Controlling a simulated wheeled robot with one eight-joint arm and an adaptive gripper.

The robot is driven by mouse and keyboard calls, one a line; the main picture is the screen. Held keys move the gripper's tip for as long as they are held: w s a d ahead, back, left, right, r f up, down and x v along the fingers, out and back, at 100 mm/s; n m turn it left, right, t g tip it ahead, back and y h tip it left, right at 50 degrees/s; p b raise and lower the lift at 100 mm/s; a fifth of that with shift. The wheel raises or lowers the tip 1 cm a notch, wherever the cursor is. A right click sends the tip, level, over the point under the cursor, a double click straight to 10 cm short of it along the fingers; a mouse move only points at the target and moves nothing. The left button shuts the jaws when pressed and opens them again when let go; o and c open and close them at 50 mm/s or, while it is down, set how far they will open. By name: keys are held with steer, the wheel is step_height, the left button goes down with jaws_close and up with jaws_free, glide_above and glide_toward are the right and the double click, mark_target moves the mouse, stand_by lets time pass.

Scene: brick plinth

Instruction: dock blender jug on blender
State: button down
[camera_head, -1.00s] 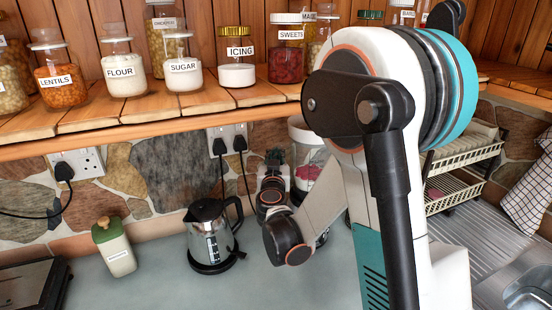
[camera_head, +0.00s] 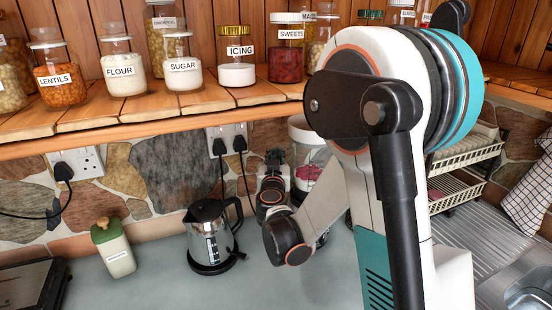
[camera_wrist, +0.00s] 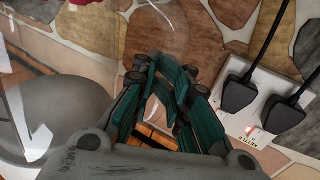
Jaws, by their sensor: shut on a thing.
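The blender jug (camera_head: 309,173) is clear, with a pale lid and pink-red pieces inside. It stands upright near the stone wall, partly hidden by my arm. My gripper (camera_head: 274,157) is at the jug's left side. In the wrist view my gripper's dark green fingers (camera_wrist: 163,98) are closed together around a clear curved part, which looks like the jug's handle. Clear jug wall shows along the left of that view. The blender base is mostly hidden behind my arm. I cannot tell whether the jug touches it.
A black and steel kettle (camera_head: 210,238) stands left of my gripper, with a green canister (camera_head: 113,247) further left. Wall sockets with plugs (camera_head: 229,140) and hanging cords are close behind. A shelf of jars (camera_head: 150,115) overhangs. A dish rack (camera_head: 462,187) is at right.

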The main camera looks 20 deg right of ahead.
steer(key=shift+f+b, duration=0.55)
stand_by(0.4)
steer(key=c, duration=1.8)
jaws_free()
steer(key=shift+s, duration=0.1)
steer(key=shift+b+v, duration=0.75)
steer(key=shift+v, duration=4.7)
steer(key=shift+d, duration=0.1)
